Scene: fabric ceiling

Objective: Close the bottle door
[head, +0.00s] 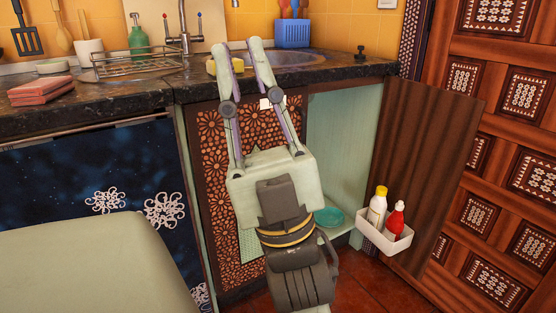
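The bottle door (425,140) is a dark brown wooden cabinet door under the counter. It stands open, swung out to the right, and the pale green inside of the cabinet (345,140) shows. A white bin (385,238) on the door's inner face holds a white bottle with a yellow cap (377,205) and a red bottle (396,220). My gripper (240,46) is at the centre of the picture, left of the door and apart from it. Its two fingers are spread with nothing held between them. It hides part of the orange-patterned cabinet door (210,150).
The dark counter (130,92) with a sink (300,60) and a dish rack (135,62) runs along the back. A teal bowl (328,217) sits low in the cabinet. A carved wooden door (515,150) stands at the right. Red floor shows below the bin.

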